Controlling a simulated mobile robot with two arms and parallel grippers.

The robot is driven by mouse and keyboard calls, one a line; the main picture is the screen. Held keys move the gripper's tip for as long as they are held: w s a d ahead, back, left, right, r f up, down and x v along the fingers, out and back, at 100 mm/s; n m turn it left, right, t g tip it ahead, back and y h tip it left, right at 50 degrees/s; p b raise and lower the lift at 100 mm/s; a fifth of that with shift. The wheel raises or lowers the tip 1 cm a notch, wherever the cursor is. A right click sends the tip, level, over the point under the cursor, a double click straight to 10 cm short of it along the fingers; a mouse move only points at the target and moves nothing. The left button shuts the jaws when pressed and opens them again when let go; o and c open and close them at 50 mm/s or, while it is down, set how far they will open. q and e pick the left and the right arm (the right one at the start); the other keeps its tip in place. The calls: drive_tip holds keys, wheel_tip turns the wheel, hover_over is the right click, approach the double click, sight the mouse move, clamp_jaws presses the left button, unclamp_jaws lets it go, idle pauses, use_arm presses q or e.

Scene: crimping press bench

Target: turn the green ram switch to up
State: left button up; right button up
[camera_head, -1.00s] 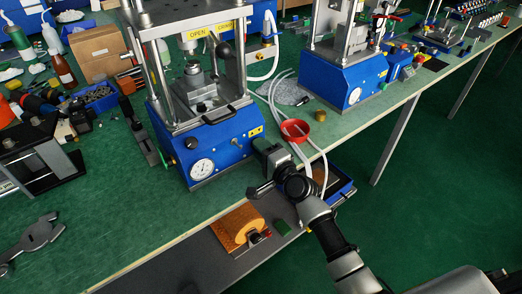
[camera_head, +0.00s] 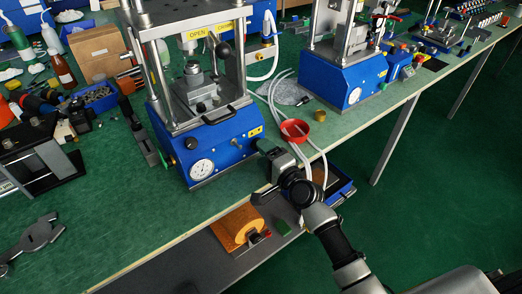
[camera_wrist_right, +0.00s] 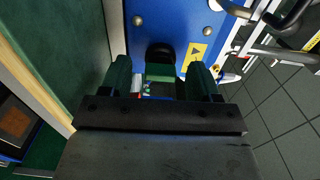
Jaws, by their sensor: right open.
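The near blue press (camera_head: 222,150) stands at the bench's front edge, with a gauge, a yellow label and knobs on its front. My right gripper (camera_head: 262,147) is at the right end of that front, beside the label. In the right wrist view, the green ram switch (camera_wrist_right: 159,72) shows as a green bar before a round black base on the blue panel. My right gripper (camera_wrist_right: 163,80) is open, with one dark green finger on each side of the bar. I cannot tell whether either finger touches it. My left gripper is out of view.
A red funnel (camera_head: 295,130) and clear hoses are just right of my right gripper. A second blue press (camera_head: 345,80) stands farther right.

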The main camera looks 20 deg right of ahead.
drive_tip(key=v, duration=0.9)
drive_tip(key=s+d+f+n+g+h+p, duration=0.1)
drive_tip(key=s+f+n+g, duration=0.2)
drive_tip(key=f, duration=0.7)
drive_tip(key=s+d+f+n+g+h+p, duration=0.1)
drive_tip(key=s+f+n+g+h+p, duration=0.15)
drive_tip(key=s+f, duration=0.55)
drive_tip(key=s+f+n+g+h, duration=0.1)
drive_tip(key=s+f+n+g, duration=0.15)
drive_tip(key=f, duration=1.05)
drive_tip(key=s+f+n+g+h+p, duration=0.1)
drive_tip(key=s+f+n+g, duration=0.3)
drive_tip(key=s, duration=1)
drive_tip(key=s+d+f+n+g+p, duration=0.1)
drive_tip(key=s+f+n+g, duration=0.3)
drive_tip(key=s+f, duration=0.4)
drive_tip(key=s+p, duration=0.1)
drive_tip(key=s, duration=0.5)
drive_tip(key=shift+s+d+h, duration=0.2)
drive_tip(key=shift+h, duration=0.15)
